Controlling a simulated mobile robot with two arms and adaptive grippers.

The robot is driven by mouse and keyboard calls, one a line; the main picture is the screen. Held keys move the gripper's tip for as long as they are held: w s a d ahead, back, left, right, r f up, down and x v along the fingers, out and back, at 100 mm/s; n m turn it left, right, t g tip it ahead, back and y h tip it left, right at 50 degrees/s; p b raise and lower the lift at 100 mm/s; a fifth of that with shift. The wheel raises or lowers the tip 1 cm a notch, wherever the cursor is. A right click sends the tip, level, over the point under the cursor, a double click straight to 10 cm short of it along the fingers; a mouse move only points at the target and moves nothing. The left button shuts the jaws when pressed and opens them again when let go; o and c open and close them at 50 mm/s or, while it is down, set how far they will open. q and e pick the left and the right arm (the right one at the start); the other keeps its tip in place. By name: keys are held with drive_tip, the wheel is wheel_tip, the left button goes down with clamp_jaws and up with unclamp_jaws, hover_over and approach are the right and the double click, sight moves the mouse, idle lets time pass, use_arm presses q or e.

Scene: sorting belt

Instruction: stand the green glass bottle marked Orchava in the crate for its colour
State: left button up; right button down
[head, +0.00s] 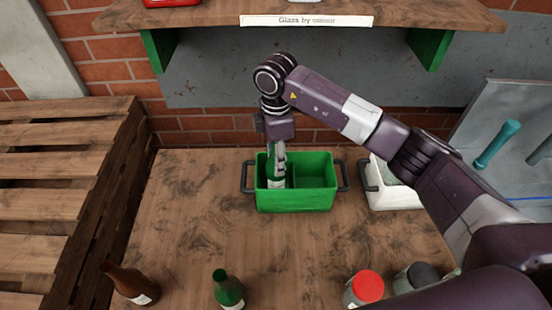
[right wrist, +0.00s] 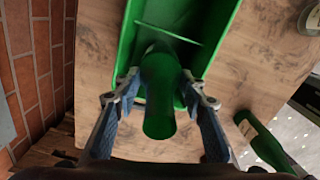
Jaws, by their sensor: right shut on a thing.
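The green crate (head: 318,202) stands on the wooden table and also shows in the wrist view (right wrist: 215,30). A divider splits it. My right gripper (head: 279,163) is over its left part, shut on a green glass bottle (head: 275,181). The wrist view shows the bottle (right wrist: 160,100) neck toward the camera between the fingertips (right wrist: 160,84), its lower part inside the crate. It looks about upright; I cannot tell whether its base touches the crate floor. A pale label shows, its writing unreadable. My left gripper is not in view.
A white crate (head: 390,197) stands just right of the green one. At the front are a brown bottle (head: 130,284), another green bottle (head: 229,290), a red-lidded jar (head: 364,287) and a dark-lidded jar (head: 421,276). A shelf (head: 200,18) overhangs the back. The left-middle table is clear.

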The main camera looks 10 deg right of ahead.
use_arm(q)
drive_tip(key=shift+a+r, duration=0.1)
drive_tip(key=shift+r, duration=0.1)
use_arm(e)
drive_tip(key=shift+f, duration=0.65)
drive_tip(key=shift+f, duration=0.1)
drive_tip(key=c, duration=1.2)
unclamp_jaws()
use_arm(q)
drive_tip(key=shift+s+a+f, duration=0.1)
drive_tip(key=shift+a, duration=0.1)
